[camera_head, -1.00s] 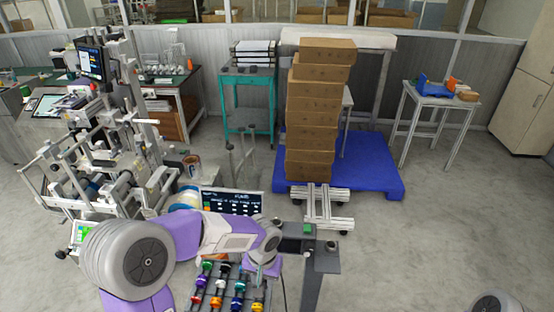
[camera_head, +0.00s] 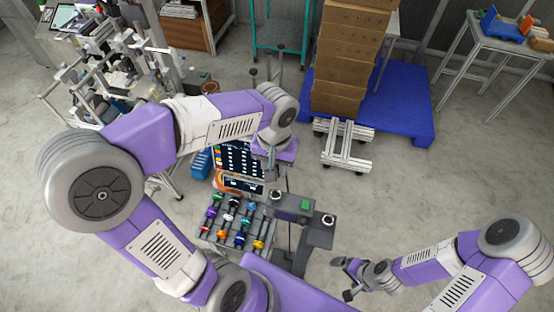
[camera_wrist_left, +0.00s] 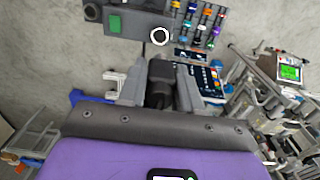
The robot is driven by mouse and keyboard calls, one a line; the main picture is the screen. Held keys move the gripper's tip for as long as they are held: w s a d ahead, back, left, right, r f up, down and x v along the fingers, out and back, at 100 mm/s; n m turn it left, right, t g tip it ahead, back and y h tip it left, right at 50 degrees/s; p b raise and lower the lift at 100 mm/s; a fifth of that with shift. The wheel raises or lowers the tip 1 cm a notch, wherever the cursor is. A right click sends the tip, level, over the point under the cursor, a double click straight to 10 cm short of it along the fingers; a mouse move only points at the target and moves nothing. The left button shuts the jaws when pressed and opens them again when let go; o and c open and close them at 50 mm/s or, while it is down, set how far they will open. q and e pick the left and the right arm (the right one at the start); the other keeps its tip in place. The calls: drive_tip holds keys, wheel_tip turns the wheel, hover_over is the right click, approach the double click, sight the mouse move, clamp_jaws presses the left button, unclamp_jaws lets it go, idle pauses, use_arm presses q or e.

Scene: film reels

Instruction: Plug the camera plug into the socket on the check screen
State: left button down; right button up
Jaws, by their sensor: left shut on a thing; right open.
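My left gripper (camera_wrist_left: 160,92) is shut on a dark block-shaped plug (camera_wrist_left: 160,70), held between its two grey fingers. In the head view my left gripper (camera_head: 272,158) hangs above the workstation, and the plug is too small to make out. A dark grey unit with a small green display (camera_head: 292,206) stands just below it; the unit also shows in the wrist view (camera_wrist_left: 120,22), apart from the plug. I cannot make out a socket. A dark panel with white markings (camera_head: 238,162) stands behind, partly hidden by the left arm. My right gripper (camera_head: 347,279) is open and empty at lower right.
A rack of colourful knobs or reels (camera_head: 237,225) lies left of the grey unit. A grey block with a white ring (camera_head: 322,228) is on its right. Stacked cartons (camera_head: 345,85) stand on a blue pallet (camera_head: 405,115).

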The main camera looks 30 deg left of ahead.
use_arm(q)
drive_tip(key=f+b, duration=0.6)
drive_tip(key=f, duration=0.2)
drive_tip(key=shift+w+f, duration=0.2)
drive_tip(key=shift+f+b, duration=0.15)
drive_tip(key=shift+b, duration=0.15)
drive_tip(key=shift+f+b, duration=1.6)
drive_tip(key=shift+f, duration=0.25)
drive_tip(key=c, duration=0.7)
unclamp_jaws()
drive_tip(key=shift+r, duration=0.1)
wheel_tip(320, 180, up, 8)
drive_tip(key=shift+f+p, duration=0.2)
drive_tip(key=shift+p, duration=0.4)
